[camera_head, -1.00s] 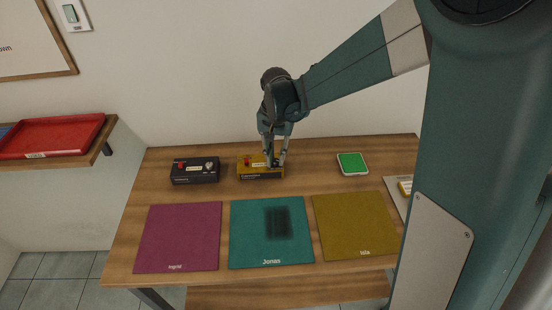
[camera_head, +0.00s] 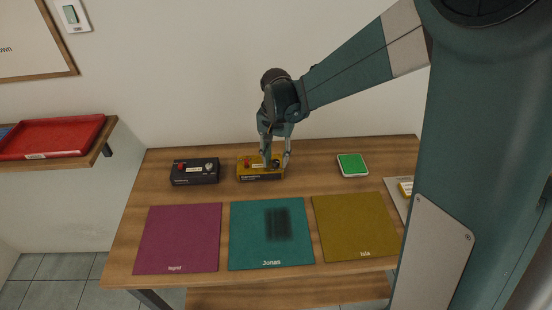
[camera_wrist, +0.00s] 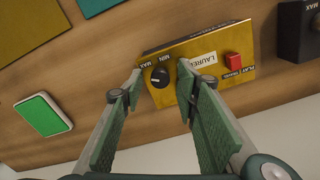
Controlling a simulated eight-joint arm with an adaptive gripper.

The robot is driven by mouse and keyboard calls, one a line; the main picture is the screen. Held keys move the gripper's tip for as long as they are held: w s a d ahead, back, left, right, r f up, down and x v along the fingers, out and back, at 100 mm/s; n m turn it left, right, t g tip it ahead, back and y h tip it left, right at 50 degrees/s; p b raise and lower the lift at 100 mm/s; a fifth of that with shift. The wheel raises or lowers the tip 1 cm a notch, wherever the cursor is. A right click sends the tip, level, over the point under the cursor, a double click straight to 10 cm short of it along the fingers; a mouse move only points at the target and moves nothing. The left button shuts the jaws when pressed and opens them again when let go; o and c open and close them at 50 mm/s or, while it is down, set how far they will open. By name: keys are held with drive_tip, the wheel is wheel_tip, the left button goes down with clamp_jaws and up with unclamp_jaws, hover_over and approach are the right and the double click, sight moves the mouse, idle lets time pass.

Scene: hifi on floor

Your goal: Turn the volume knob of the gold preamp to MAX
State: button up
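The gold preamp (camera_head: 247,175) stands at the back middle of the table. My gripper (camera_head: 277,160) is over the preamp's right part. In the wrist view my gripper (camera_wrist: 160,82) is open, with one fingertip on each side of the knob and visible gaps between them.
A black preamp (camera_head: 195,177) stands to the left. A green-topped box (camera_head: 352,164) stands to the right. Purple (camera_head: 178,235), teal (camera_head: 250,215) and olive mats (camera_head: 355,225) lie in front. A red tray (camera_head: 50,137) sits on the wall shelf.

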sight(278, 163)
drive_tip(key=shift+r, duration=0.1)
wheel_tip(278, 163, up, 12)
idle(0.8)
idle(0.5)
drive_tip(key=s+d+r+n+t, duration=0.25)
drive_tip(key=s+d+r, duration=0.25)
drive_tip(key=s+d, duration=0.6)
drive_tip(key=s+d+f+n+t, duration=0.1)
drive_tip(key=s+d+t, duration=0.1)
drive_tip(key=s, duration=0.6)
drive_tip(key=s+d+f+n+t+b, duration=0.1)
drive_tip(key=s+d+f+t, duration=0.1)
drive_tip(key=s, duration=0.6)
drive_tip(key=shift+d+f+t+b, duration=0.3)
drive_tip(key=shift+d+t, duration=0.05)
drive_tip(key=shift+d, duration=0.1)
idle(2.8)
